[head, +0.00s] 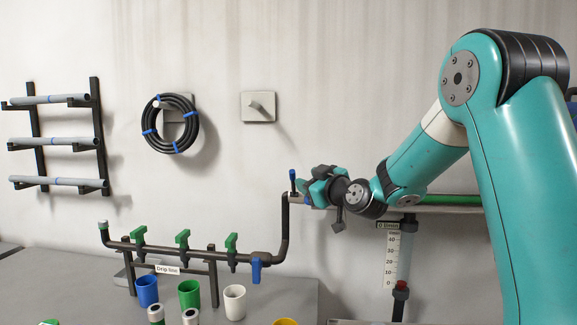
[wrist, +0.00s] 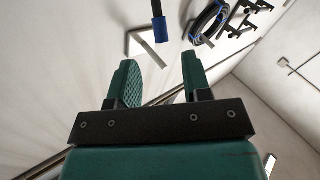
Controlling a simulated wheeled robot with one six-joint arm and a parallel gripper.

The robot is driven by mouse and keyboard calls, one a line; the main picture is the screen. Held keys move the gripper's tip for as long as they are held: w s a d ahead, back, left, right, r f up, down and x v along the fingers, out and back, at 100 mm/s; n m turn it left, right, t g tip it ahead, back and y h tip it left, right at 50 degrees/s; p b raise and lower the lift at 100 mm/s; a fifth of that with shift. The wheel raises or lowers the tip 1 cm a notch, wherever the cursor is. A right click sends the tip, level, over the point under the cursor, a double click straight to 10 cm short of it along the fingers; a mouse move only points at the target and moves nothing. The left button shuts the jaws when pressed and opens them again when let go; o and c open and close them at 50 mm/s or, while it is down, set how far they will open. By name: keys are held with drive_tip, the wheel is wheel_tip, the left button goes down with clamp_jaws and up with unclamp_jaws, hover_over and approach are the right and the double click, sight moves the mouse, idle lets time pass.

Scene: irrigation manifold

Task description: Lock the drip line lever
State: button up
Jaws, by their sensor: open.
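A pipe manifold labelled "Drip line" (head: 167,269) runs along the bench in the head view. It carries three green-handled valves, including the rightmost one (head: 231,243), and a blue handle (head: 257,269) pointing down at its right. A second blue lever (head: 292,175) stands upright at the top of the riser pipe. My gripper (head: 307,186) is just right of that lever, apart from it as far as I can see. In the wrist view my gripper (wrist: 162,72) is open and empty. A blue-ended rod (wrist: 160,29), apparently this lever, shows beyond the gap between the fingers.
Blue, green and white cups (head: 235,302) stand below the manifold. A hose coil (head: 171,124), a wall peg (head: 259,106) and a pipe rack (head: 55,142) hang on the wall. A scale gauge (head: 392,260) stands under my arm.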

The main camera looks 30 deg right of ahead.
sight(294, 175)
drive_tip(key=w+p, duration=0.1)
drive_tip(key=w, duration=0.2)
drive_tip(key=w+p, duration=0.1)
drive_tip(key=w, duration=0.2)
drive_tip(key=w+a+p, duration=0.1)
drive_tip(key=w+p, duration=0.1)
drive_tip(key=w, duration=0.2)
drive_tip(key=shift+c, duration=0.4)
clamp_jaws()
